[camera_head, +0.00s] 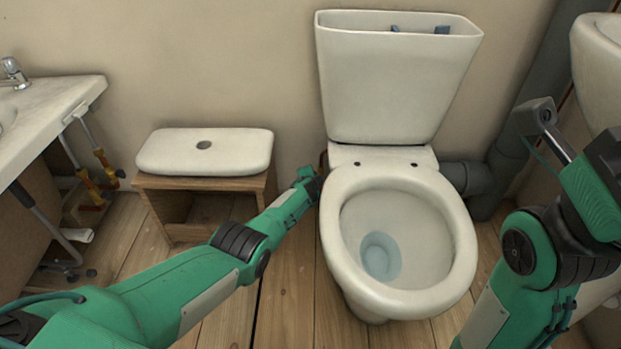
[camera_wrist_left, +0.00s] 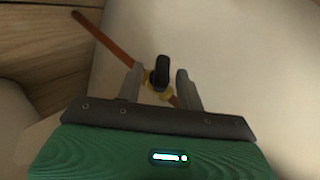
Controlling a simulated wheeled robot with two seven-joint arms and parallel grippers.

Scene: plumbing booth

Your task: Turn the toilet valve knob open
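The black valve knob (camera_wrist_left: 161,72) sits on a brass fitting (camera_wrist_left: 158,93) on a thin copper pipe in the left wrist view. My left gripper (camera_wrist_left: 158,80) is open, with one grey finger on each side of the knob. Gaps show between the knob and both fingers. In the head view my left gripper (camera_head: 312,176) is low beside the left side of the toilet (camera_head: 345,215), near the wall, and the knob is hidden there. My right arm (camera_head: 530,245) is at the right; its fingers cannot be made out clearly.
A wooden stool-like cabinet (camera_head: 155,205) with the white tank lid (camera_head: 205,152) on top stands left of my left gripper. The tank (camera_head: 395,80) is open on top. A sink (camera_head: 50,115) is at far left, a grey drainpipe (camera_head: 490,170) at right.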

